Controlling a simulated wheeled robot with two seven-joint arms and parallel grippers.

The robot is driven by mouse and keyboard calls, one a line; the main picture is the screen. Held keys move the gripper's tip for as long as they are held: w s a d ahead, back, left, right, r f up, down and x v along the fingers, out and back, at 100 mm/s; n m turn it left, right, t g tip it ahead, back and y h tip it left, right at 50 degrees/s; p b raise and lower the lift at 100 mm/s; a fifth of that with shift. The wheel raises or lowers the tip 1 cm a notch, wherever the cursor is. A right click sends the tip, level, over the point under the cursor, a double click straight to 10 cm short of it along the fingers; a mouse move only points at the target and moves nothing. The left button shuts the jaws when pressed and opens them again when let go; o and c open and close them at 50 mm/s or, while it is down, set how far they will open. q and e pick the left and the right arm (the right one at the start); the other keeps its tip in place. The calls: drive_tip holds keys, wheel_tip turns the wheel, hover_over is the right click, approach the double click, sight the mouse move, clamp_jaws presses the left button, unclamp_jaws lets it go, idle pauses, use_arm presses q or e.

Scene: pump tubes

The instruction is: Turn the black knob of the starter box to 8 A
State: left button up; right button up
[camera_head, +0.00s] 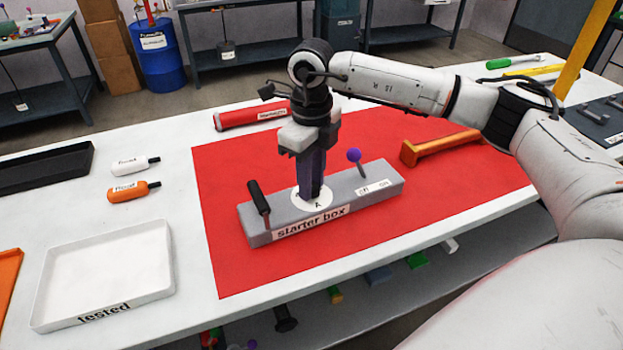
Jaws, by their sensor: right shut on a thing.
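The grey starter box (385,182) lies on the red mat (235,275), its name label facing the front. A white round dial (326,204) sits on its top near the middle. My right gripper (314,192) points straight down over this dial, its fingers shut on the black knob. The fingers hide the knob and most of the dial's marks, so its setting cannot be read; only a letter A shows at the front. A black-handled lever (259,197) stands at the box's left end and a purple ball lever (354,156) at its right. My left gripper is out of view.
A red labelled cylinder (250,117) lies behind the box, and an orange bar (440,146) lies to its right. A white tray (105,265) marked "tested", two small labelled bottles (134,191) and a black tray (45,166) are on the left.

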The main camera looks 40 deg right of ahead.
drive_tip(key=m, duration=0.4)
drive_tip(key=m+p, duration=0.1)
drive_tip(key=m, duration=0.4)
drive_tip(key=shift+m, duration=0.4)
idle(0.4)
drive_tip(key=o, duration=1.1)
drive_tip(key=shift+c, duration=0.2)
wheel_tip(320, 180, up, 10)
drive_tip(key=shift+r, duration=0.2)
